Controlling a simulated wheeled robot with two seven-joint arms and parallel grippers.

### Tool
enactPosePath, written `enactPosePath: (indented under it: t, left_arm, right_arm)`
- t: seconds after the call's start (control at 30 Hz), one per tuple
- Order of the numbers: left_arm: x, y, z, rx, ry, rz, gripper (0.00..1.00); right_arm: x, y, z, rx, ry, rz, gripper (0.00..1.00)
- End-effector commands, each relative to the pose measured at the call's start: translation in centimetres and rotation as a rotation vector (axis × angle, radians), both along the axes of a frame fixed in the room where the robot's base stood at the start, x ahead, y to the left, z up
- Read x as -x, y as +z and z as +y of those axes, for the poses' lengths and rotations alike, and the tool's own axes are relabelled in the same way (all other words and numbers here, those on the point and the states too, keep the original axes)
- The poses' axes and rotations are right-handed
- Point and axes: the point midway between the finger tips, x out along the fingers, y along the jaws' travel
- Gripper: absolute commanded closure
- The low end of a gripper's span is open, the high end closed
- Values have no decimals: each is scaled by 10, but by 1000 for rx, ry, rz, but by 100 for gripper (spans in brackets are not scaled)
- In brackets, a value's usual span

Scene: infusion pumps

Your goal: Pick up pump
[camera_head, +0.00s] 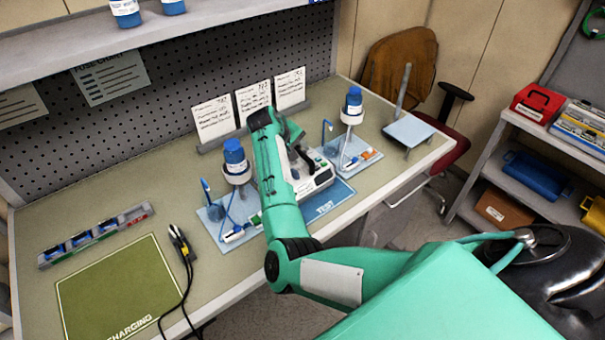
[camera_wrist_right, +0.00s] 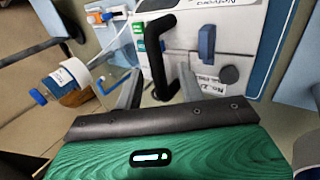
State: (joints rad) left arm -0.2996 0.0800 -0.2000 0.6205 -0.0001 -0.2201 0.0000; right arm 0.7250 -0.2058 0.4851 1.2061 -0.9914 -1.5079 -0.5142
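The pump (camera_head: 322,179) is a white box on the blue TEST mat (camera_head: 335,198), partly hidden by my right arm in the head view. In the right wrist view, the pump (camera_wrist_right: 232,50) shows its white face, a blue part, labels and a black handle (camera_wrist_right: 157,62). My right gripper (camera_head: 301,158) is at the pump. In the right wrist view its two grey fingers (camera_wrist_right: 160,84) are apart, with the black handle between them in the picture. I cannot tell whether they touch it. My left gripper is out of view.
Stands with blue-capped bottles (camera_head: 235,157) (camera_head: 353,104) are on both sides of the pump. Cards (camera_head: 252,100) stand behind it. A green CHARGING mat (camera_head: 120,290), a black cable (camera_head: 184,250) and a narrow tray (camera_head: 95,236) lie at left.

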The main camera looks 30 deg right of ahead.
Motion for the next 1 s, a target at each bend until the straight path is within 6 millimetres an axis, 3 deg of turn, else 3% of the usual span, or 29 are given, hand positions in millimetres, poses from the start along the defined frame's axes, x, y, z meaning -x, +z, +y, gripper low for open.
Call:
enactPosePath:
  t: [0.07,0.23,0.47,0.5,0.7,1.0]
  left_arm:
    - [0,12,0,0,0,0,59]
    - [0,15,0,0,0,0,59]
    - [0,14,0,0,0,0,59]
    - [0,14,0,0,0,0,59]
    - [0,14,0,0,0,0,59]
    - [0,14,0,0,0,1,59]
  right_arm:
    - [3,-4,-8,-1,-1,4,61]
    - [1,-22,-17,0,1,3,61]
    - [1,-25,-18,0,-1,1,61]
    - [1,-25,-18,0,-1,1,63]
    - [1,-25,-18,0,0,1,100]
    - [1,-25,-18,0,0,1,100]
